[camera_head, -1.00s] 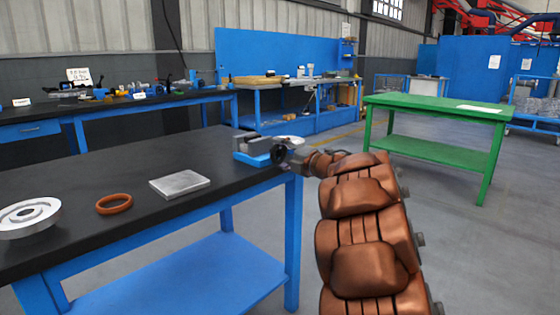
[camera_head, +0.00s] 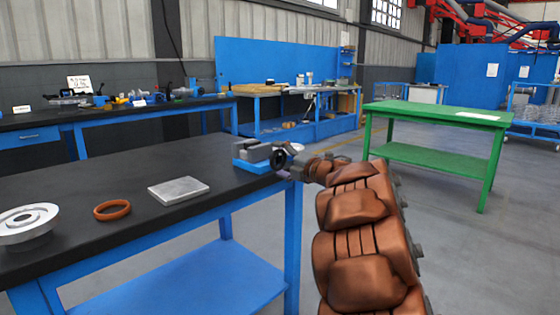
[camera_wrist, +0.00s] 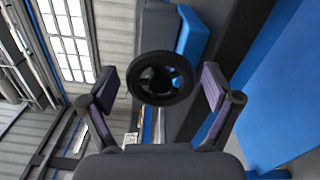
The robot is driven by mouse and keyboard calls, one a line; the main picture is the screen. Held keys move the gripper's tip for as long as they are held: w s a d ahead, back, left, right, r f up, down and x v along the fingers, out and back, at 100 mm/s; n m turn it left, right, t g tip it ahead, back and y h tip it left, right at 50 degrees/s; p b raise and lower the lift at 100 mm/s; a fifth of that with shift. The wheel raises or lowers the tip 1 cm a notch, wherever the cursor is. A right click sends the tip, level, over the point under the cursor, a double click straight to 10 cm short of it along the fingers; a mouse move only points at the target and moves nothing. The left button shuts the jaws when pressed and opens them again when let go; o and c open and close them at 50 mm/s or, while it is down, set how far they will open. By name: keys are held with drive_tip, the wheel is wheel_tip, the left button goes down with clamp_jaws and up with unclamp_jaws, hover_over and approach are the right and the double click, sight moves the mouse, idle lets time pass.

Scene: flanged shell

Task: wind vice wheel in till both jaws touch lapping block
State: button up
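The vice (camera_head: 251,163) has a blue base and grey jaws and sits at the right end of the black bench. Its dark round wheel (camera_head: 281,158) faces my arm; in the wrist view the wheel (camera_wrist: 160,57) is a black ring with a hub. My gripper (camera_wrist: 160,88) is open, with one finger on each side of the wheel and visible gaps at both sides. In the head view my gripper (camera_head: 289,171) is small, right at the wheel. The gap between the jaws is too small to read, and I cannot make out a lapping block there.
A flat grey plate (camera_head: 178,190), an orange ring (camera_head: 112,210) and a silver flanged disc (camera_head: 27,223) lie on the black bench (camera_head: 130,170), left of the vice. A green table (camera_head: 435,113) stands to the right, with open floor between.

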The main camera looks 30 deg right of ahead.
idle(0.3)
drive_tip(key=v, duration=1.2)
drive_tip(key=shift+w, duration=0.1)
